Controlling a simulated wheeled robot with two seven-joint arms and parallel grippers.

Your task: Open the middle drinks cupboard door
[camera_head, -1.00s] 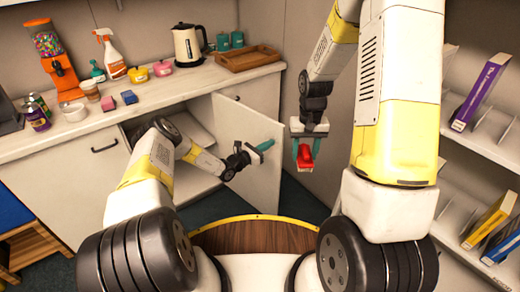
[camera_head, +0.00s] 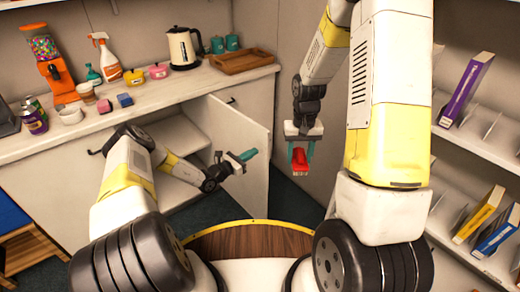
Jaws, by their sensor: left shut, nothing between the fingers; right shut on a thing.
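The middle cupboard door (camera_head: 237,140) stands swung out from the white counter unit, with its inner side and dark handle near the top in view. The cupboard interior (camera_head: 188,140) shows a pale shelf, partly hidden by my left arm. My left gripper (camera_head: 250,154) is shut and empty, in front of the door's face; I cannot tell whether it touches. My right gripper (camera_head: 300,158) is shut on a red object (camera_head: 300,163), held in the air right of the door.
The countertop (camera_head: 150,97) carries a kettle (camera_head: 184,47), a wooden tray (camera_head: 242,61), a spray bottle (camera_head: 106,58), a gumball machine (camera_head: 53,65) and cups. Shelves with books (camera_head: 466,88) stand at right. A wooden stool (camera_head: 38,250) is at lower left.

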